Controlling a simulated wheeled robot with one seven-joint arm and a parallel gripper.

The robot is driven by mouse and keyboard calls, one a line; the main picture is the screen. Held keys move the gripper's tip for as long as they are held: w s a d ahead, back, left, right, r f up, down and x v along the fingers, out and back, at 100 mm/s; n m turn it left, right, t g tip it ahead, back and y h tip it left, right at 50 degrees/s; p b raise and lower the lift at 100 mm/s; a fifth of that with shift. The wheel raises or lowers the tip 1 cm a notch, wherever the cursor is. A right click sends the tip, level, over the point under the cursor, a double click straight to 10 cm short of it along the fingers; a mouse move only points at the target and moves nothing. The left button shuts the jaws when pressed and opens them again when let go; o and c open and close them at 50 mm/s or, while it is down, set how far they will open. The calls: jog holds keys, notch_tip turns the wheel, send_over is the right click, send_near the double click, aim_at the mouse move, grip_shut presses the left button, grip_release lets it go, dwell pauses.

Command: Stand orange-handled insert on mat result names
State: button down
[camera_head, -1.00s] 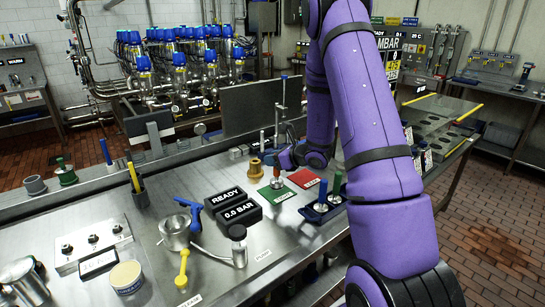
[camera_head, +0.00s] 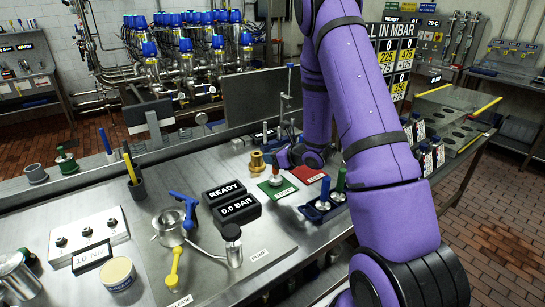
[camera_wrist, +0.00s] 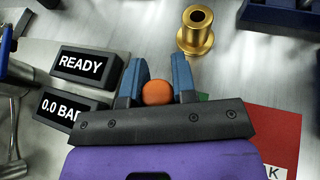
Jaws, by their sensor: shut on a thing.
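The orange-handled insert (camera_head: 276,180) shows a pale metal foot over the green mat (camera_head: 287,191) in the head view. It looks upright; I cannot tell whether its foot touches the mat. In the wrist view its round orange handle (camera_wrist: 156,92) sits between the blue fingers of my gripper (camera_wrist: 160,72), which is shut on it. Only a sliver of the green mat shows there, behind my gripper. The red mat (camera_head: 309,174) lies just right of the green one, with a label partly reading "K" in the wrist view.
A brass flanged piece (camera_head: 257,161) stands close behind the green mat. Black READY and 0.0 BAR displays (camera_head: 232,203) stand to the left. A blue holder (camera_head: 322,211) with green- and blue-handled pieces is at the right. The pump (camera_head: 232,246) stands in front.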

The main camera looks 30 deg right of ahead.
jog(key=shift+f, duration=0.1)
jog(key=c, duration=0.9)
grip_release()
